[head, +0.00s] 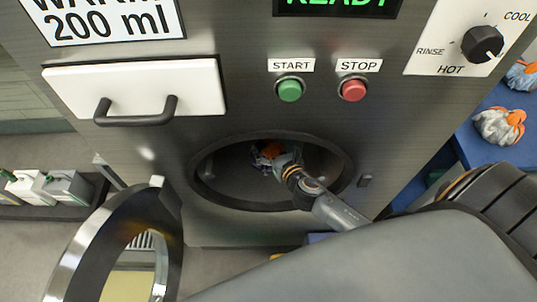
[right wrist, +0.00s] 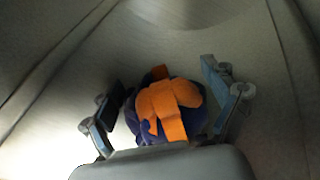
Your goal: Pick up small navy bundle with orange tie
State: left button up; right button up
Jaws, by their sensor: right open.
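The small navy bundle with an orange tie (right wrist: 190,118) lies inside the drum of the washing machine. In the right wrist view it sits between the two fingers of my right gripper (right wrist: 168,105), which is open, with a finger on either side. Its lower part is hidden by the gripper body. In the head view my right arm reaches through the round machine opening, and the right gripper (head: 277,161) is at the bundle (head: 268,151), which shows only as a small orange and dark patch. My left gripper is not in view.
The round door (head: 75,250) stands open at the lower left. Above are a drawer (head: 135,85), a START button (head: 290,90), a STOP button (head: 353,89) and a dial (head: 482,44). Grey bundles with orange ties (head: 498,127) lie on a blue surface at right.

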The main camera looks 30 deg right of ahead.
jog(key=shift+w, duration=0.2)
jog(key=c, duration=1.7)
grip_shut()
jog(key=shift+r, duration=0.1)
